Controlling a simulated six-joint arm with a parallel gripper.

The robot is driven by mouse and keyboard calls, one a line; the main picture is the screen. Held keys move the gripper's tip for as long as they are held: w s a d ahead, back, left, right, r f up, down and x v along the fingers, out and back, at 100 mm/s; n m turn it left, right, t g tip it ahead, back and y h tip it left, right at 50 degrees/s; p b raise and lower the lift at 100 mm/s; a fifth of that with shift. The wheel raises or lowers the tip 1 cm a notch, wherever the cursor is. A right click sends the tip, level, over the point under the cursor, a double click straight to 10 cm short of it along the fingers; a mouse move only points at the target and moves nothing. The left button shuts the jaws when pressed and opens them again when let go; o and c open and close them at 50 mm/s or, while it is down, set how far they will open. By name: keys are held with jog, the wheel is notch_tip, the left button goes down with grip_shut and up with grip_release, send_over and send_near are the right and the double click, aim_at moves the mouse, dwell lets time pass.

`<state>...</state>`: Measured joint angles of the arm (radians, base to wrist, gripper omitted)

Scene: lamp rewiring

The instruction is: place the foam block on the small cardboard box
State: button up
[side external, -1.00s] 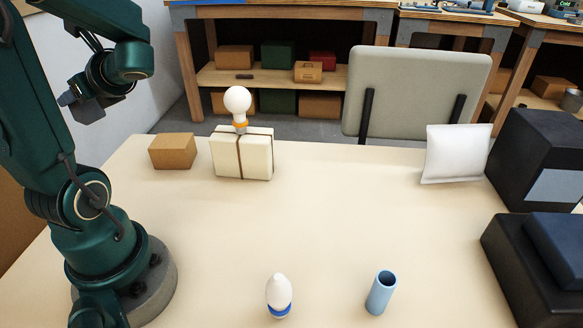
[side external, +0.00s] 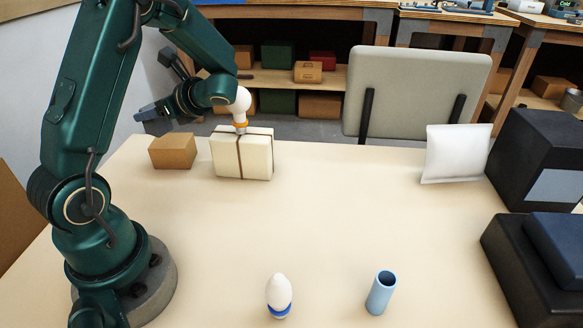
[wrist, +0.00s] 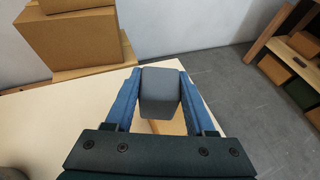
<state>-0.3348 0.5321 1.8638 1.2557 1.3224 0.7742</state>
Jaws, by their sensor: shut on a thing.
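The grey foam block (wrist: 158,92) is between the two blue fingers of my gripper (wrist: 160,84) in the wrist view. My gripper is shut on it. The small cardboard box (side external: 172,153) stands on the table at the far left in the side external view. My gripper (side external: 153,117) is above and slightly left of that box there, with a gap below. In the wrist view, a strip of the cardboard box (wrist: 163,127) shows beyond the block's lower edge; the block and gripper hide the rest.
A cream package (side external: 228,158) tied with dark cord stands right of the box, with a white bulb (side external: 241,102) on top, close to my arm in the picture. Large cardboard boxes (wrist: 75,38) show in the wrist view. The table's middle is clear.

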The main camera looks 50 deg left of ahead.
aim_at(165, 126)
jog(key=shift+f, duration=1.9)
jog(key=shift+f, duration=0.2)
jog(key=o, duration=1.3)
